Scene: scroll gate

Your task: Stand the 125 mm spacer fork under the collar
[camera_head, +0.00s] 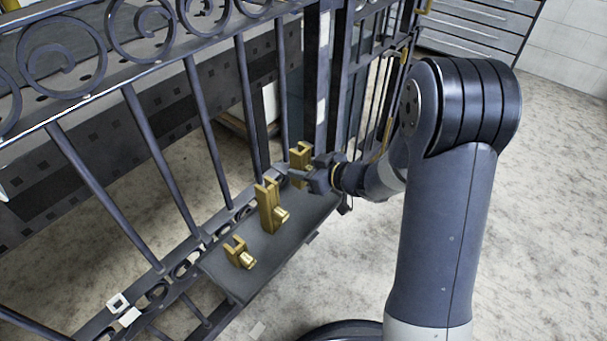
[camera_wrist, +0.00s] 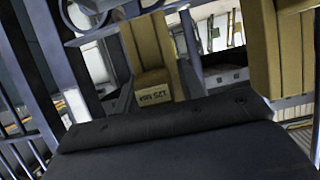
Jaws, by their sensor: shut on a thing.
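Several brass forks stand on a dark grey shelf (camera_head: 252,262) at the gate's foot in the head view. The rearmost fork (camera_head: 300,152) is upright, and my gripper (camera_head: 304,177) is shut on it low down from the right. A middle fork (camera_head: 267,208) and a short one (camera_head: 236,252) stand nearer, apart from my gripper. In the wrist view a yellow-brass part (camera_wrist: 152,92) bears a label that reads 125 MM. Another large brass part (camera_wrist: 265,45) fills the upper right. I cannot pick out the collar; the held fork's lower part is hidden by my fingers.
The dark gate bars (camera_head: 145,140) with scrolls (camera_head: 140,35) rise just left of and behind the shelf. A thick gate post (camera_head: 318,85) stands close behind my gripper. A grey drawer cabinet (camera_head: 480,25) is at the back. The pale floor at the lower middle is mostly clear.

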